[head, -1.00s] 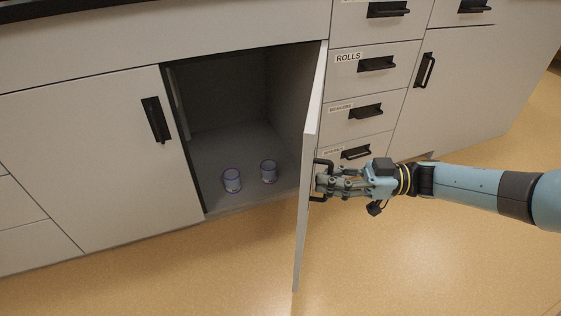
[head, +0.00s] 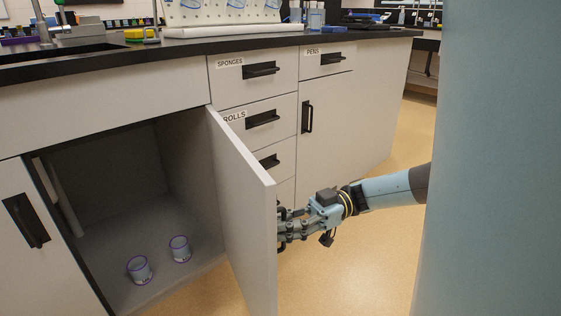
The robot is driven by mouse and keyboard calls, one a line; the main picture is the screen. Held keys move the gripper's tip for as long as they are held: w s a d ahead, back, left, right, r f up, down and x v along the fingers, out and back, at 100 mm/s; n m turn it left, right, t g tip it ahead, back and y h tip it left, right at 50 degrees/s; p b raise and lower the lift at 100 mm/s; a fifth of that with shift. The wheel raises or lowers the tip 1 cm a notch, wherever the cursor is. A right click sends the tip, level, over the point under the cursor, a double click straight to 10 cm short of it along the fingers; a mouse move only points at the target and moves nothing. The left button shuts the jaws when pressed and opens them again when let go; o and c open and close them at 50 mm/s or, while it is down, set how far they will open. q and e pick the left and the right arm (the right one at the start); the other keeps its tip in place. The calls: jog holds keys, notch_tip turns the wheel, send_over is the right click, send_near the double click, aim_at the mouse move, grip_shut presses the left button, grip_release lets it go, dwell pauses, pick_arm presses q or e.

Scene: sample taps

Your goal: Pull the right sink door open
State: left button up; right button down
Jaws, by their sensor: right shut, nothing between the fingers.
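The right sink door (head: 243,205) stands wide open, swung out on the right side of the sink cabinet opening. Its inner face shows. My right gripper (head: 282,228) is just right of the door's free edge, on the door's outer side, by the black door handle (head: 281,212). Its fingers are shut with nothing between them. The door edge hides the fingertips and part of the handle. The left gripper is out of view.
Two clear cups with purple rims (head: 139,269) (head: 180,248) stand on the cabinet floor. The closed left door (head: 20,250) is at the left. Labelled drawers (head: 262,125) stand behind the open door. Open tan floor (head: 345,275) lies around my right forearm.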

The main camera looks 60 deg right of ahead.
jog(key=c, duration=1.4)
grip_release()
jog(key=v, duration=0.7)
jog(key=shift+d, duration=0.2)
jog(key=shift+s, duration=0.15)
